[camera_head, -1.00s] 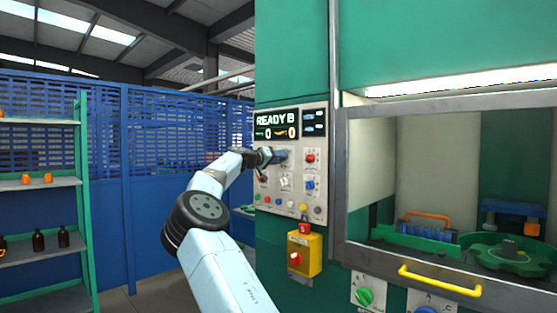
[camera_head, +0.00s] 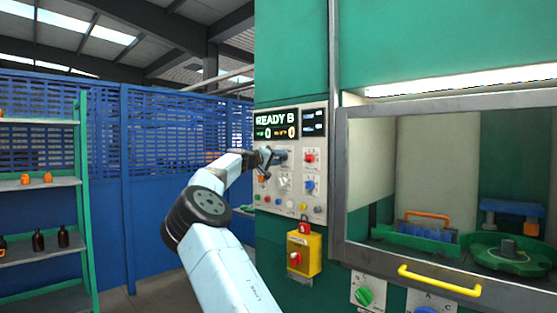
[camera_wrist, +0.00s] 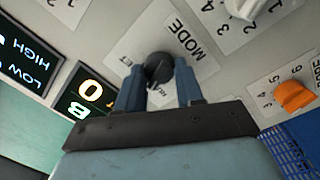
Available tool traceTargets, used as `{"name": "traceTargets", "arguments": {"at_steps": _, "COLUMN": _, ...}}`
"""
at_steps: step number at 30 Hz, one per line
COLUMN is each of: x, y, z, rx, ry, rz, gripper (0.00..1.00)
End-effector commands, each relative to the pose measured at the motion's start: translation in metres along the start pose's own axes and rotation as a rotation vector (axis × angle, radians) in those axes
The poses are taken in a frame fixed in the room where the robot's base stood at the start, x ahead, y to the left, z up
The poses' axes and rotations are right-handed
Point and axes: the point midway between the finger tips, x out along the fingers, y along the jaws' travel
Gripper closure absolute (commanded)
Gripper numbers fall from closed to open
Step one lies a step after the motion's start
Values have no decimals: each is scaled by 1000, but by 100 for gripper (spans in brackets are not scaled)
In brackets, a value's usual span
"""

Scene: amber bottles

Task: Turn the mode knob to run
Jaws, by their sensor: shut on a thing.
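The dark mode knob (camera_wrist: 158,68) sits on a white plate (camera_wrist: 196,62) marked MODE on the control panel. In the wrist view my gripper (camera_wrist: 159,86) has its two blue fingers on either side of the knob, shut on it. Smaller lettering on the plate beside the knob is partly hidden, so I cannot read which setting it points to. In the head view my gripper (camera_head: 273,158) is at the panel (camera_head: 314,192), just below the display (camera_head: 276,124), which reads READY B. The knob is mostly hidden there.
Close by are an orange knob (camera_wrist: 295,96), a white knob (camera_wrist: 245,8), a red knob (camera_head: 310,158) and a blue knob (camera_head: 310,185). A yellow box (camera_head: 304,252) hangs below the panel. A glazed window with a yellow handle (camera_head: 440,281) is at right. Shelves with bottles stand left.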

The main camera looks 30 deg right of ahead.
Motion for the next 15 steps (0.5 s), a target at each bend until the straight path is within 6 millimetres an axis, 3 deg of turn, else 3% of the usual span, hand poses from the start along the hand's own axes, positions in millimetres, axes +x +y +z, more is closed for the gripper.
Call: {"name": "traceTargets", "arguments": {"at_steps": 15, "x": -1, "y": -5, "z": 0, "rx": -379, "ry": 29, "rz": 15, "gripper": 94}}
